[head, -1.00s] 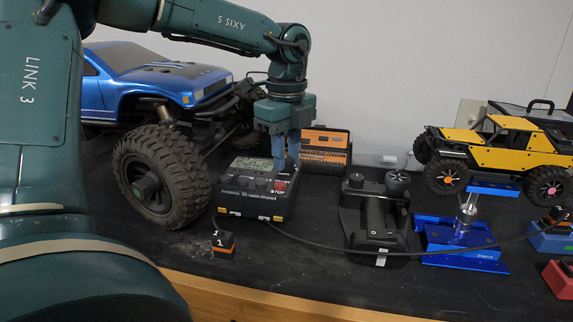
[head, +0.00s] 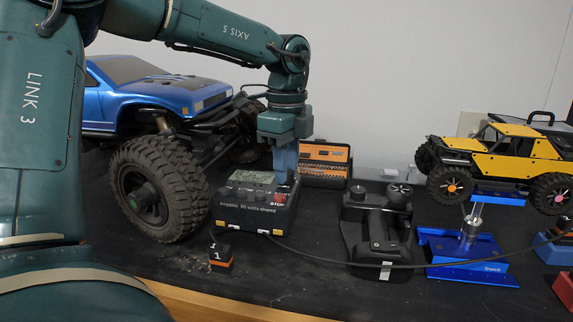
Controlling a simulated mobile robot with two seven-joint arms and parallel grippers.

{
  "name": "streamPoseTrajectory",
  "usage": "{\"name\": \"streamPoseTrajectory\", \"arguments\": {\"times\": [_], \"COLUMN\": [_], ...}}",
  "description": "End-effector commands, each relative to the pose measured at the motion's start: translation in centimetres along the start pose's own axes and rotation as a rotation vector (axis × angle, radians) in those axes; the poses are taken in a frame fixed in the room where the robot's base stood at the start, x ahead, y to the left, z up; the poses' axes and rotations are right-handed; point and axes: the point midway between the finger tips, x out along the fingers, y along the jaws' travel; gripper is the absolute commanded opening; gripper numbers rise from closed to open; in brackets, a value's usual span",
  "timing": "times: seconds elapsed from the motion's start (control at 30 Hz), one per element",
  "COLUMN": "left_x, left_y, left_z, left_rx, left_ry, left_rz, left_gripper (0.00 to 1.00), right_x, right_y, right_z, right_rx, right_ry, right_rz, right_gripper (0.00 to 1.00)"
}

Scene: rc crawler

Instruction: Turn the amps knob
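The black charger (head: 250,219) stands on the dark bench, with a grey display on its sloping top and a row of dark controls below it. A red stop button (head: 279,198) is at its right. My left gripper (head: 286,181) points down over the right part of the charger's top, its blue fingers at a small dark knob beside the display. The fingers overlap in this view, so I cannot tell whether they grip the knob. They hide part of the charger's back right corner. The knob labels are too small to read. My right gripper is out of view.
A blue truck (head: 168,85) with a large tyre (head: 157,190) stands close left of the charger. An orange-and-black case (head: 325,165) is behind it. A transmitter (head: 378,235), blue stand (head: 470,255) and yellow crawler (head: 495,160) are right. A battery (head: 220,257) lies in front.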

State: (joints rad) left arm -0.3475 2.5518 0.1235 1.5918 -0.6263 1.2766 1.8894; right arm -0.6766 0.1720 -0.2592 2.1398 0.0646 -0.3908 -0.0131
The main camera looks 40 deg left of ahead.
Motion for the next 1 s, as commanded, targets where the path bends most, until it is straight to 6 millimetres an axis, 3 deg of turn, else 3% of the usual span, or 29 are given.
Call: {"name": "streamPoseTrajectory", "arguments": {"times": [0.23, 0.57, 0.73, 1.0], "left_x": [0.0, -0.5, -3.1, -9.3], "left_y": [0.0, -0.1, -0.1, -0.1], "left_z": [0.0, 0.0, 0.0, 0.0], "left_rx": [0.001, 0.001, 0.0, 0.0], "left_ry": [0.0, 0.001, 0.002, 0.001], "left_rz": [0.0, -0.003, -0.006, -0.004], "left_gripper": [0.47, 0.47, 0.47, 0.47], "right_x": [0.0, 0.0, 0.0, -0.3], "right_y": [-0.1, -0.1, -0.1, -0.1], "right_z": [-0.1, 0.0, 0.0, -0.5], "right_rx": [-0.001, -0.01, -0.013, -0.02], "right_ry": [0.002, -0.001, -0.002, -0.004], "right_rz": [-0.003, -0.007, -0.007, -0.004], "right_gripper": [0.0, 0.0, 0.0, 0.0]}}
